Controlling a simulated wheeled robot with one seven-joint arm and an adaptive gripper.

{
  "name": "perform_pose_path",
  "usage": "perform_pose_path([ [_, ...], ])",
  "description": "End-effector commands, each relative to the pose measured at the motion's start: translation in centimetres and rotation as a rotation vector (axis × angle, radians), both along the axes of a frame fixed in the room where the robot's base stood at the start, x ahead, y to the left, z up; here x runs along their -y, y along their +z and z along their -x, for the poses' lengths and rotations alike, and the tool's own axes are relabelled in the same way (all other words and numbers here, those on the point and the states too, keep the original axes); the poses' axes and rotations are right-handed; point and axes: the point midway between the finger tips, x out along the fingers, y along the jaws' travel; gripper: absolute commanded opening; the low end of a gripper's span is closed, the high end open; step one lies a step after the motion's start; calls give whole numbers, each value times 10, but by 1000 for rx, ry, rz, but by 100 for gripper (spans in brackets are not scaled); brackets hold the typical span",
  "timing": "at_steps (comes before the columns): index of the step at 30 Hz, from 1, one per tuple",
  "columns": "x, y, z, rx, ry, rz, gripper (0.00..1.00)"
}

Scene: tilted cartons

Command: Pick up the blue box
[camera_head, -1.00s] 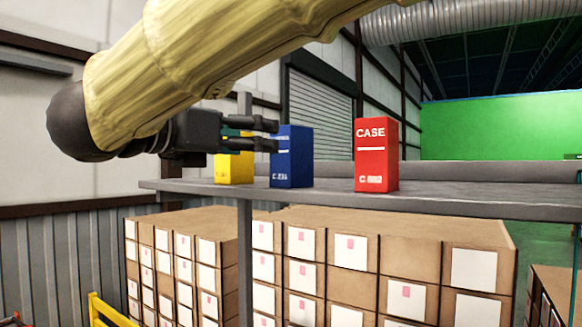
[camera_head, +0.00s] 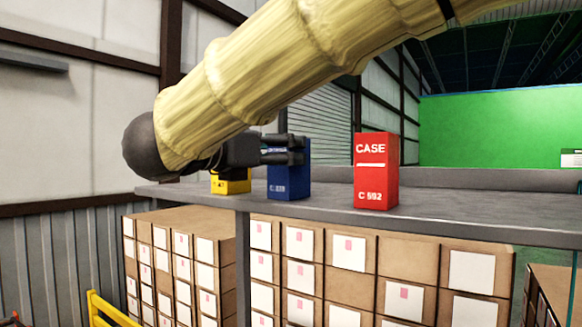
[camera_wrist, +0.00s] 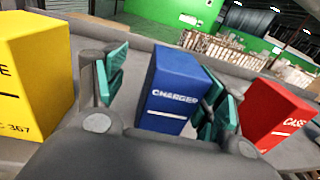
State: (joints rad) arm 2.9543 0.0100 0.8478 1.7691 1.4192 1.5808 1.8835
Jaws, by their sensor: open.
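The blue box (camera_head: 290,172) stands upright on the grey shelf (camera_head: 450,205), between a yellow box and a red box. In the wrist view the blue box (camera_wrist: 173,92), lettered "CHARGER", sits between the two green-padded fingers of my gripper (camera_wrist: 160,95). Gaps show beside the box, and the fingers look apart from it. In the head view my gripper (camera_head: 285,150) reaches in from the left at the upper part of the blue box and hides some of it. My gripper is open.
The yellow box (camera_wrist: 35,75) stands close outside the left finger, and the red box (camera_wrist: 268,115) close outside the right finger. The red box (camera_head: 376,172) reads "CASE". Stacked cartons (camera_head: 340,262) fill the space under the shelf. The shelf right of the red box is clear.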

Motion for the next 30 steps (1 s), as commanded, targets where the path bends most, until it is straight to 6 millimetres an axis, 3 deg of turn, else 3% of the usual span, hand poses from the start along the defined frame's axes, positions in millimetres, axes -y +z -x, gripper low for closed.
perform_pose_path([
  [4,10,11,-2,4,2,1,70],
  [10,22,3,-26,0,3,0,70],
  [17,25,1,-29,0,2,0,70],
  [26,24,1,-28,0,3,0,19],
  [30,24,0,-28,-1,2,0,17],
])
